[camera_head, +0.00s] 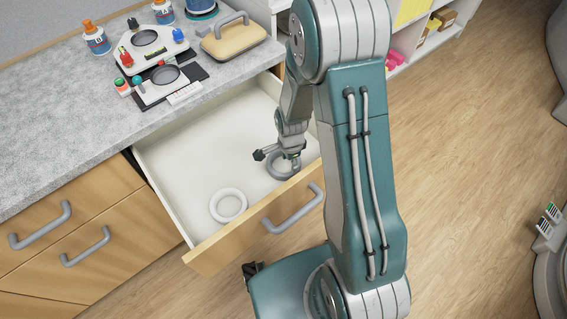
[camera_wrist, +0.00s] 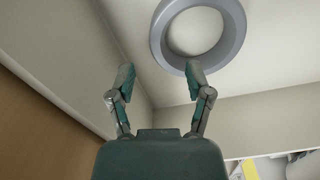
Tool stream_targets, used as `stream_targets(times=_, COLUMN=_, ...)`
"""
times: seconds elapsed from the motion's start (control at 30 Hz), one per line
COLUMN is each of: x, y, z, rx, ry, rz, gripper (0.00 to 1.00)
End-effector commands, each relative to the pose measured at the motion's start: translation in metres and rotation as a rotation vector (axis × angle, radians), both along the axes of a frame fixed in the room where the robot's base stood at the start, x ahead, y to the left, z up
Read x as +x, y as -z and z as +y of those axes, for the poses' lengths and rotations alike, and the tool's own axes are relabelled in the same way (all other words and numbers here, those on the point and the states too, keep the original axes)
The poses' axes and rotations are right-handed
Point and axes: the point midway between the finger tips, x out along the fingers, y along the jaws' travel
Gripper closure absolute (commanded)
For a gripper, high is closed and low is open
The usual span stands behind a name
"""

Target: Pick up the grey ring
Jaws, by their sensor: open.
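The grey ring (camera_head: 271,169) lies in the open drawer near its front right part, partly hidden by my gripper (camera_head: 276,156). In the wrist view the grey ring (camera_wrist: 236,22) is at the top, right of centre, cut by the top edge. My gripper (camera_wrist: 160,72) is open there, with nothing between its two fingers. The right fingertip overlaps the ring's lower edge in the picture; I cannot tell if they touch. The left fingertip is clear of it.
A white ring (camera_head: 228,206) lies left of the grey one in the drawer (camera_head: 152,165). The drawer's wooden front (camera_head: 225,243) and walls enclose both. Above, the grey counter (camera_head: 60,130) carries bottles, devices and a tan case (camera_head: 233,40). Shelves stand at upper right.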

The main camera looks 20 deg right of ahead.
Motion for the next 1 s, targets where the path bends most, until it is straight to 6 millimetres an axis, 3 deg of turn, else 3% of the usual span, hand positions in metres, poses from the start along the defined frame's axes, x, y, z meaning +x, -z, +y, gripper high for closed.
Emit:
stream_targets(times=0.6, x=-0.003, y=0.068, z=-0.003, rx=0.000, ry=-0.002, rz=0.001, gripper=0.34)
stream_targets(times=0.87, x=-0.003, y=0.071, z=-0.002, rx=0.000, ry=-0.002, rz=-0.002, gripper=0.34)
stream_targets(times=0.97, x=-0.003, y=0.071, z=-0.002, rx=0.000, ry=-0.002, rz=-0.002, gripper=0.70)
stream_targets(times=1.0, x=-0.003, y=0.071, z=-0.002, rx=0.000, ry=-0.002, rz=-0.002, gripper=0.88)
